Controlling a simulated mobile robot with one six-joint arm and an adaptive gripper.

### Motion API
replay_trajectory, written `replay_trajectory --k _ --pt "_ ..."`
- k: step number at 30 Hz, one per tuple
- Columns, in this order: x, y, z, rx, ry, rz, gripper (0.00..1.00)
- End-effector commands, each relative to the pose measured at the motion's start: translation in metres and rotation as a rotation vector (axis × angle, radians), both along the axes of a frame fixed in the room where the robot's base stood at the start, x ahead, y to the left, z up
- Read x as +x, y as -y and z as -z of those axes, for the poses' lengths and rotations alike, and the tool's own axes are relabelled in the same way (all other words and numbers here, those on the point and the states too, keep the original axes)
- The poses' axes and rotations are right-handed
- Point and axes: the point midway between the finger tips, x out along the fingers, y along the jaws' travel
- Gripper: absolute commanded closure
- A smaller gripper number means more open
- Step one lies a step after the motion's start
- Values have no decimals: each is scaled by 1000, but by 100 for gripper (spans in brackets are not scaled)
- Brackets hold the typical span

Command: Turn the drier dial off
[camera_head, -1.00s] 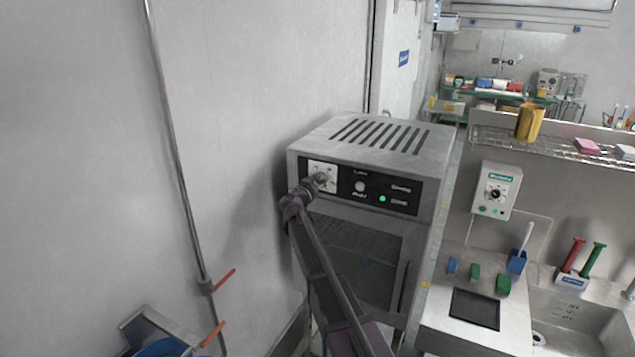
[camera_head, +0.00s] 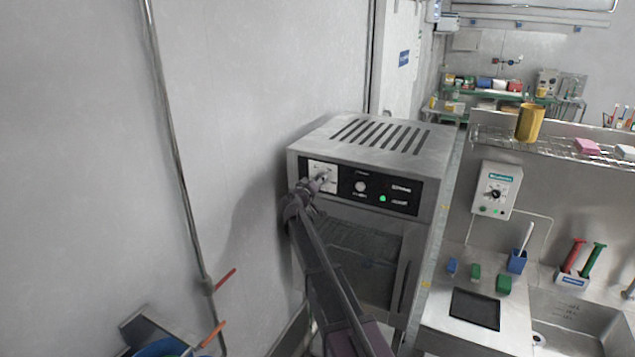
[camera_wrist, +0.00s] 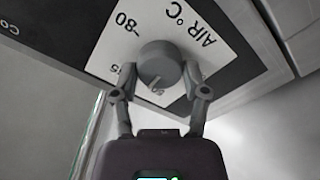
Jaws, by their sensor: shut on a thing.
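The drier (camera_head: 385,140) is a grey metal cabinet with a slotted top and a glass door, against the wall in the head view. Its black panel carries a white plate with the dial, a small round knob and a lit green light (camera_head: 382,198). In the wrist view the dial (camera_wrist: 158,64) is a grey round knob on a white plate marked "AIR °C" and "80". My gripper (camera_wrist: 160,80) has one finger on each side of the dial and is shut on it. In the head view my gripper (camera_head: 318,184) covers much of the dial.
A steel counter with a dark square plate (camera_head: 475,309) and a sink (camera_head: 570,325) stand right of the drier. A wall box with a black knob (camera_head: 496,191) hangs above. A pipe (camera_head: 172,140) runs down the left wall.

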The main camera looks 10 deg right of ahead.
Motion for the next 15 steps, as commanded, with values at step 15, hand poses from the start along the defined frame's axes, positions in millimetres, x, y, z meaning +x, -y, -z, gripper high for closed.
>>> replay_trajectory --k 15 --pt "3 -1 -1 -401 -287 -2 89"
